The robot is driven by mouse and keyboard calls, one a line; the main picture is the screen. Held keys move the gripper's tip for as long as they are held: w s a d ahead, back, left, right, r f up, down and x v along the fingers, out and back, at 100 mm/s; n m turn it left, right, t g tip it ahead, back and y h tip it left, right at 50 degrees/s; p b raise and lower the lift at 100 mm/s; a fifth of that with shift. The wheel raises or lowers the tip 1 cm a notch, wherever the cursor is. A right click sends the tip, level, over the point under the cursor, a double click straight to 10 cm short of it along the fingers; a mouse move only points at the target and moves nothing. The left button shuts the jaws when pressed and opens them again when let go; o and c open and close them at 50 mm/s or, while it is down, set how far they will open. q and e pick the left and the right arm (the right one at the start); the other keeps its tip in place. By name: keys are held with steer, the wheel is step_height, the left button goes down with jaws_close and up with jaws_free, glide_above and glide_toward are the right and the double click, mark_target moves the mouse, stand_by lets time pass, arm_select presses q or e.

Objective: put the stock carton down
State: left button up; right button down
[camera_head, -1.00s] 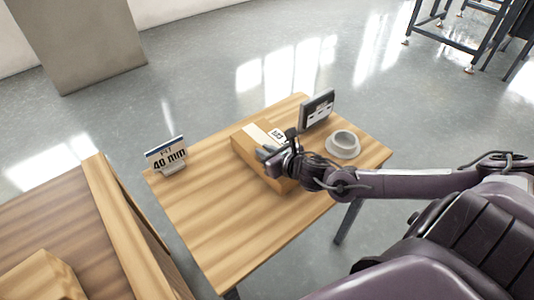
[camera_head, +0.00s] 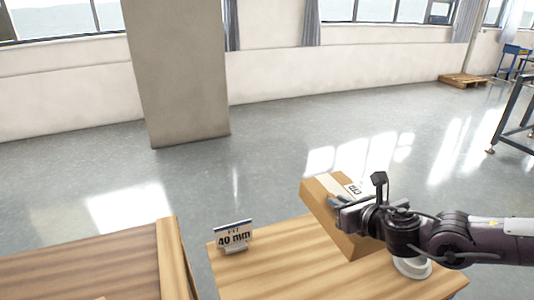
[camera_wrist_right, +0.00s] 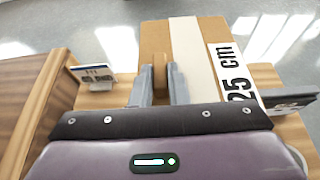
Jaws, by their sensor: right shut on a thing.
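The stock carton (camera_head: 335,201) is a brown cardboard box with a pale tape strip and a white label. In the head view it is tilted and appears held above the right part of the wooden table (camera_head: 290,280). My right gripper (camera_head: 342,207) is shut on the carton's near side. In the right wrist view the carton (camera_wrist_right: 207,40) fills the top middle, its label reading "25 cm", and the gripper's fingers (camera_wrist_right: 160,82) pinch a part of it. The carton's underside is hidden. My left gripper is out of view.
A small sign reading "40 mm" (camera_head: 233,237) stands at the table's back left. A white round dish (camera_head: 412,267) sits under my right wrist. A dark sign (camera_wrist_right: 290,103) shows at right in the wrist view. Another wooden surface (camera_head: 90,268) is at left. The table's middle is clear.

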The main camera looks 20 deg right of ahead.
steer(key=shift+w+a, duration=0.15)
steer(key=shift+a, duration=0.35)
steer(key=a+r+h, duration=0.1)
steer(key=a+r, duration=0.7)
steer(key=a, duration=0.5)
steer(key=shift+w+m, duration=0.2)
steer(key=shift+m, duration=0.2)
steer(key=shift+d, duration=0.1)
